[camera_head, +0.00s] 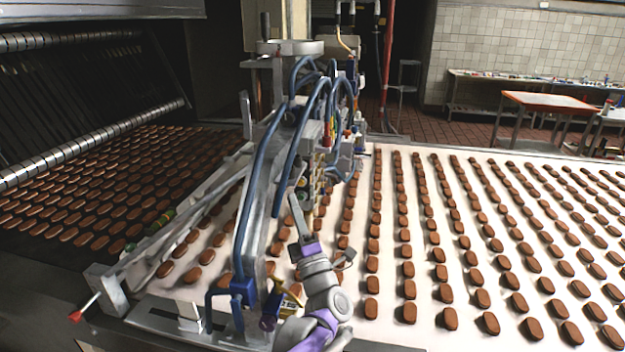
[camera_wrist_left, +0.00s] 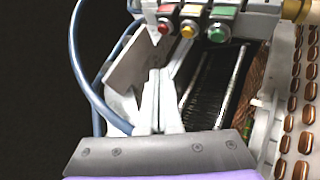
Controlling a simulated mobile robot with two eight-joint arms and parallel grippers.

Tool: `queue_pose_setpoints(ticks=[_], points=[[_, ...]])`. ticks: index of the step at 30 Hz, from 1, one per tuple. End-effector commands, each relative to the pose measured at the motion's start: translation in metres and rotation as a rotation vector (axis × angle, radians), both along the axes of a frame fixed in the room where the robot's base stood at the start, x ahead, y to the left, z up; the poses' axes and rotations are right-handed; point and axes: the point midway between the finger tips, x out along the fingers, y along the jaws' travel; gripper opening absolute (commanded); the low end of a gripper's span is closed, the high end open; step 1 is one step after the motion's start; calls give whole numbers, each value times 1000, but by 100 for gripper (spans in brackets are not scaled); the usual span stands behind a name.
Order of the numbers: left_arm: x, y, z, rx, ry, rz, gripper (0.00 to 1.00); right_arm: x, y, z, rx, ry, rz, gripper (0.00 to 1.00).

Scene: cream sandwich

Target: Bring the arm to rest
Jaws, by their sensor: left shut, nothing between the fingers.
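My left gripper (camera_head: 296,205) rises from the bottom middle of the head view on a grey and purple arm. It points up in front of the machine with blue hoses (camera_head: 262,190), above the pale conveyor. Whether it touches the machine I cannot tell. In the left wrist view its fingers (camera_wrist_left: 158,76) are together with nothing between them. Just beyond them is a panel with red, yellow and green buttons (camera_wrist_left: 218,32). My right gripper is not in view.
A wide pale conveyor (camera_head: 425,338) carries rows of brown biscuits (camera_head: 409,288). More biscuits lie on a dark belt (camera_head: 95,200) at the left. A red-handled lever (camera_head: 84,308) sticks out at the front left. A table (camera_head: 548,102) stands at the back right.

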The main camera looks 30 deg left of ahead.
Motion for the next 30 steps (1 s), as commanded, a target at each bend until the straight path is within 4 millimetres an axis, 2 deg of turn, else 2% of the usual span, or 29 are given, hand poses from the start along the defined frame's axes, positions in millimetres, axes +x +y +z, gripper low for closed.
queue_pose_setpoints(ticks=[6,9,11,13,17,20,23,24,27,30], points=[[1,-1,0,6,10,-6,0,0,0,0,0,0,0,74],[4,-11,2,44,79,-51,0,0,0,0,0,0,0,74],[8,-24,2,92,163,-102,0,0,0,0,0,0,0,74],[11,-46,-3,176,301,-180,0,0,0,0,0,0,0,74],[2,-92,-35,380,612,-343,0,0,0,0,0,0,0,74],[-22,-123,-75,551,859,-459,0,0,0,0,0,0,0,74],[-60,-144,-124,724,1108,-569,0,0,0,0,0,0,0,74],[-80,-149,-146,791,1208,-613,0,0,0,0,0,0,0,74],[-134,-154,-197,949,1450,-717,0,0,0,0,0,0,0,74],[-186,-150,-236,1068,1648,-803,0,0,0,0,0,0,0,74]])
